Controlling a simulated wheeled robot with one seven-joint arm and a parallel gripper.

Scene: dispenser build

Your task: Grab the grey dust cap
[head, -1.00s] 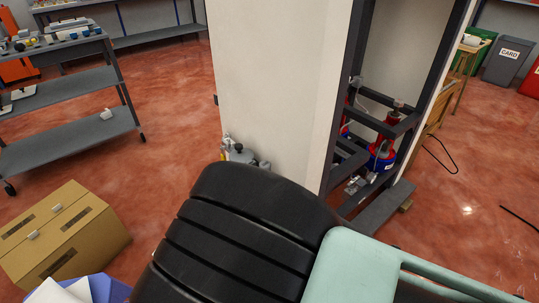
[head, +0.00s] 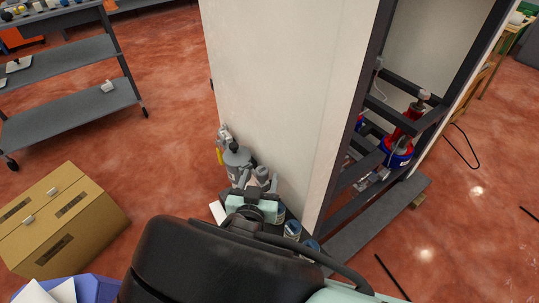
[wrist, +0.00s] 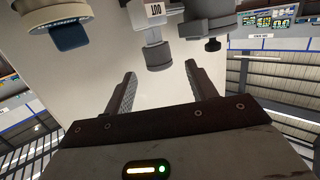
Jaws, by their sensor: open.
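In the wrist view, a short grey cylinder-shaped end piece (wrist: 158,54), which looks like the grey dust cap, hangs from the fitting with the upside-down OUT label. My gripper (wrist: 161,70) is open, one finger on each side of the line to that piece. The piece is beyond the fingertips, with nothing between the fingers. A dark knob (wrist: 212,44) on a grey fitting is to its right. In the head view, the grey metal assembly (head: 238,160) stands against the white panel; my wrist is in front of it and the cap cannot be made out.
The white panel (head: 280,90) stands right behind the assembly. In the wrist view, a round gauge-like part with a blue tab (wrist: 70,36) is at upper left. Dark frame bars and a red-and-blue unit (head: 398,150) are at right. A cardboard box (head: 60,225) sits on the floor at left.

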